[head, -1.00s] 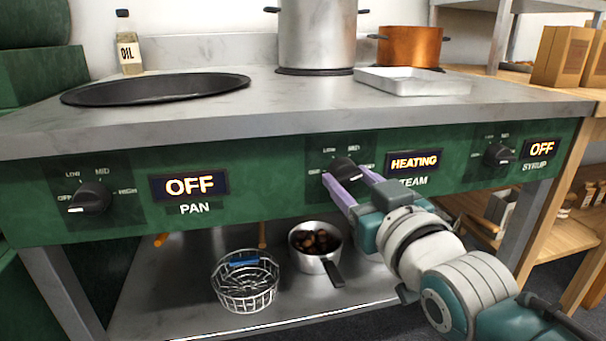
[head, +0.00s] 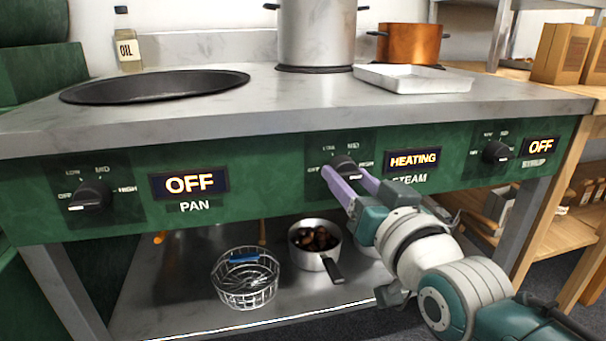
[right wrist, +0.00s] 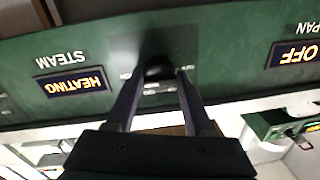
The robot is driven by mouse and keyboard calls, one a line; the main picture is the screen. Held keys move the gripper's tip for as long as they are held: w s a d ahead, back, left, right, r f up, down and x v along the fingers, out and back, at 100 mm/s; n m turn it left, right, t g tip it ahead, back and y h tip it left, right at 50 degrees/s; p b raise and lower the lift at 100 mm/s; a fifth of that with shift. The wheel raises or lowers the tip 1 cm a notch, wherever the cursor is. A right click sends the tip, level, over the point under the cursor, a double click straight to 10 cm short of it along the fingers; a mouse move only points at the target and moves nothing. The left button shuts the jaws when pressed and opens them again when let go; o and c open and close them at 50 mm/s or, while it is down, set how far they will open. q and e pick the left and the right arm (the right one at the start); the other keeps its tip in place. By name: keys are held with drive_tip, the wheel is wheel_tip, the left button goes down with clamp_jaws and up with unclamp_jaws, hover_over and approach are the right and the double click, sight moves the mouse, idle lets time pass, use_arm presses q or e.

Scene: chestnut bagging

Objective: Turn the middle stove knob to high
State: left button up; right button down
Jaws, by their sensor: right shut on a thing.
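The middle stove knob (head: 345,164) is black and sits on the green front panel, left of a lit display (head: 413,161) reading HEATING above the STEAM label. My right gripper (head: 346,174) is shut on this knob, with one purple finger on each side. The right wrist view shows the knob (right wrist: 158,71) between the fingertips of the gripper (right wrist: 157,88). The fingers partly hide the knob, so I cannot read exactly where it points. My left gripper is not in view.
The PAN knob (head: 90,196) and SYRUP knob (head: 497,152) flank it; both displays read OFF. A steel pot (head: 317,35), copper pot (head: 410,45) and white tray (head: 420,79) stand on top. Below are a wire basket (head: 246,279) and a saucepan of chestnuts (head: 315,243).

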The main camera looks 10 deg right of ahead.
drive_tip(key=shift+r, duration=0.1)
drive_tip(key=c, duration=0.6)
unclamp_jaws()
drive_tip(key=shift+c, duration=0.2)
drive_tip(key=o, duration=0.3)
drive_tip(key=shift+d, duration=0.1)
drive_tip(key=s+p, duration=0.1)
drive_tip(key=s, duration=0.2)
drive_tip(key=s+p, duration=0.1)
drive_tip(key=s, duration=0.2)
drive_tip(key=s+d+p, duration=0.1)
drive_tip(key=s+p, duration=0.1)
drive_tip(key=s, duration=0.1)
drive_tip(key=shift+s, duration=0.4)
